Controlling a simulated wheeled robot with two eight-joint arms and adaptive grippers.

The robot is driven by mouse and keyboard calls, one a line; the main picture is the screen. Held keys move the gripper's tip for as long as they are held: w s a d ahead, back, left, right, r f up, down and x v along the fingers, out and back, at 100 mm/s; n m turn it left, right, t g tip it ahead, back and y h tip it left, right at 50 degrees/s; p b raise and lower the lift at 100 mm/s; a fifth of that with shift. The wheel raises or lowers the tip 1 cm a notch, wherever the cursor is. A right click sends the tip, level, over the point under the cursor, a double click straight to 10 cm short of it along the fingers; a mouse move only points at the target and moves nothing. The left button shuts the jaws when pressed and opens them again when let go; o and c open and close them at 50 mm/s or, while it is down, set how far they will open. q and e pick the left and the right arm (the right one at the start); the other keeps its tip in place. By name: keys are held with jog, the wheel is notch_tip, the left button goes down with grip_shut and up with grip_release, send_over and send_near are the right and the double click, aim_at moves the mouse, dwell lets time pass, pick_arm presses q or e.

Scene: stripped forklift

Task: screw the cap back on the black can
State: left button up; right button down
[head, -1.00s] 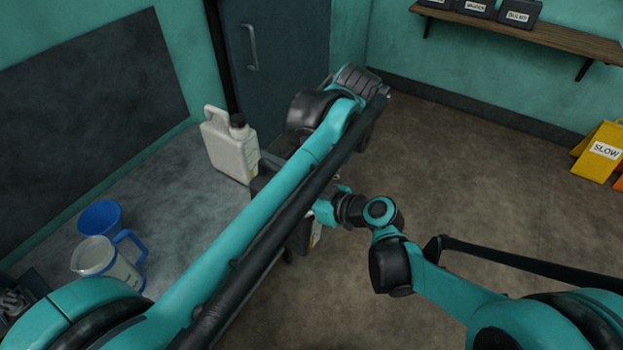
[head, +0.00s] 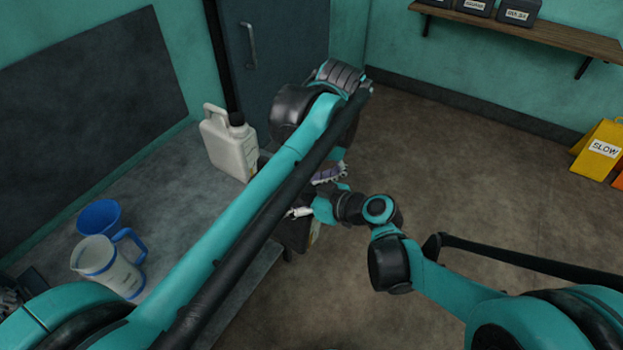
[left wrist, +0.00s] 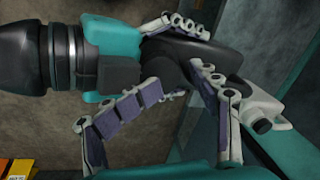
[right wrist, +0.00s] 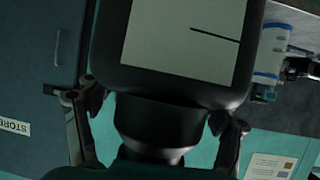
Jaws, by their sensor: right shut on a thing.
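The black can (head: 296,236) is mostly hidden behind my left arm in the head view. In the right wrist view the can (right wrist: 185,85) fills the top middle with its pale label. My right gripper (right wrist: 155,112) is shut on it, a finger on each side. In the left wrist view the dark can (left wrist: 215,55) is between the right gripper's fingers. My left gripper (left wrist: 175,82) is open, its fingers pointing towards the can. It shows partly behind my left arm in the head view (head: 328,173). I cannot make out the can's loose cap.
A white jug (head: 229,145) with a black cap stands on the grey bench (head: 175,190) near the cabinet door. A yellow SLOW sign (head: 600,148) stands far right on open floor.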

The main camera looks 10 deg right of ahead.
pick_arm(q)
jog(key=shift+s+d+r, duration=0.1)
jog(key=shift+r, duration=2.15)
jog(key=shift+o, duration=0.2)
jog(key=n, duration=0.3)
jog(key=r+n, duration=0.1)
jog(key=n, duration=0.2)
jog(key=shift+r+h, duration=0.2)
jog(key=shift+h, duration=0.1)
jog(key=n, duration=0.2)
jog(key=r+n, duration=0.1)
jog(key=n, duration=0.4)
jog(key=shift+s+r+g, duration=0.1)
jog(key=shift+r+g, duration=0.2)
jog(key=shift+f, duration=0.1)
jog(key=shift+w+a+f, duration=0.1)
jog(key=shift+w+f, duration=0.05)
jog(key=shift+f, duration=1.85)
jog(key=shift+w+a+f, duration=0.1)
jog(key=shift+f, duration=1.85)
